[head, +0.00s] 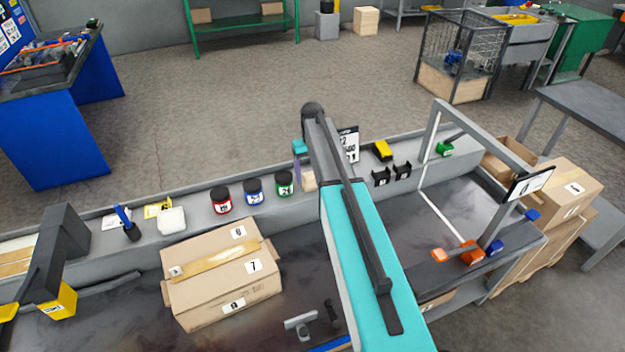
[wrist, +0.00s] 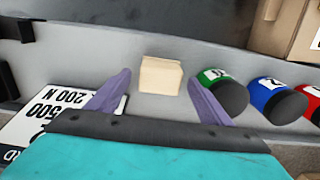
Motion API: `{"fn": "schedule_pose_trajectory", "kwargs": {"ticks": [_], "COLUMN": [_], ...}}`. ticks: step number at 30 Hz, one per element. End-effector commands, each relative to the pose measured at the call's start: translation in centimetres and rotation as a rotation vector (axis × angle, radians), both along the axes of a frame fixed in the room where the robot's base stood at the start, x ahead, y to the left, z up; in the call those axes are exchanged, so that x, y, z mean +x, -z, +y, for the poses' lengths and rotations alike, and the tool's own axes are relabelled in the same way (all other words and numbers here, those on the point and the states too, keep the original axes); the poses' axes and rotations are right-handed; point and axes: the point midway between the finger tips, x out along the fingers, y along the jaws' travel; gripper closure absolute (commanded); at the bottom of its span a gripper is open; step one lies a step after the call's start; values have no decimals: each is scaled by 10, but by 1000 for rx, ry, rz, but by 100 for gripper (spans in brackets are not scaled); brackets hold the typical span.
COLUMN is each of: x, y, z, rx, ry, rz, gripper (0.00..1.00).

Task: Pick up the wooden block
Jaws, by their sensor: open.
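The wooden block (wrist: 160,76) is a small pale cube on the grey ledge. In the wrist view it lies ahead of my gripper (wrist: 165,86), roughly between the lines of its two purple fingers. The fingers are spread apart and nothing is held between them. In the head view the block (head: 308,181) shows just left of my arm, partly hidden by it. Only part of my gripper (head: 298,166) shows there, at the ledge beside the block. I cannot tell whether a finger touches the block.
A green-labelled jar (wrist: 221,90) stands close beside the block, with a blue jar (head: 253,191) and a red jar (head: 221,199) further along. A number card (head: 348,144) stands on the other side. A cardboard box (head: 222,272) sits on the bench, left of my arm.

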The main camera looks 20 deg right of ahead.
Motion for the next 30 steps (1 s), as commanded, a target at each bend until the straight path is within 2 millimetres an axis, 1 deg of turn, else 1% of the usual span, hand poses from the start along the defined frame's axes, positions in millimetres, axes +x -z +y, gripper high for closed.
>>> {"fn": "schedule_pose_trajectory", "kwargs": {"ticks": [6, 10, 28, 29, 30], "x": [0, 0, 0, 0, 0], "y": [20, 28, 30, 30, 30], "z": [0, 0, -1, -1, -1], "rx": [0, 0, 0, 0, 0], "ry": [0, 1, 1, 1, 2], "rz": [1, 0, -1, -1, -1], "gripper": [27, 27, 27, 30, 37]}}
